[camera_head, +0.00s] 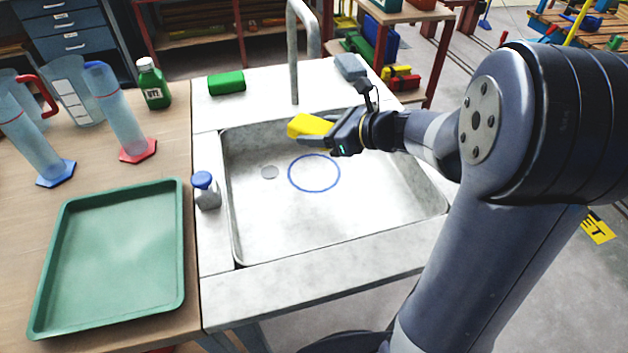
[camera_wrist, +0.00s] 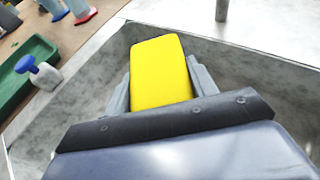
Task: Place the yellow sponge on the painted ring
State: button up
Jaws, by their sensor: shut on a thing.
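The yellow sponge (camera_head: 311,126) is held between the fingers of my gripper (camera_head: 322,135). In the wrist view the sponge (camera_wrist: 160,72) sits between the two grey fingers of my gripper (camera_wrist: 161,85) and sticks out past their tips. The head view shows them above the far part of the sink. The painted ring (camera_head: 314,173) is a blue outline on the sink floor, nearer to the camera than the sponge in the head view. The ring is empty. The wrist view does not show the ring.
The sink basin (camera_head: 330,220) has raised walls and a drain (camera_head: 270,172) left of the ring. A tall faucet (camera_head: 293,60) stands behind it. A blue-capped bottle (camera_head: 206,190) stands on the left rim. A green sponge (camera_head: 226,83) and a grey-blue block (camera_head: 350,66) lie on the back ledge.

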aim_at(317, 174)
jog(key=shift+s+a+f, duration=0.1)
jog(key=shift+s+f, duration=0.05)
jog(key=shift+f, duration=0.2)
notch_tip(317, 174, down, 10)
jog(key=b, duration=0.3)
jog(key=shift+r, duration=0.25)
jog(key=shift+f, duration=0.2)
jog(key=o, duration=1)
jog(key=shift+c, duration=0.2)
jog(key=shift+r, duration=0.1)
jog(key=shift+r, duration=0.25)
jog(key=p+v, duration=0.2)
jog(key=v, duration=1)
jog(key=shift+f, duration=0.2)
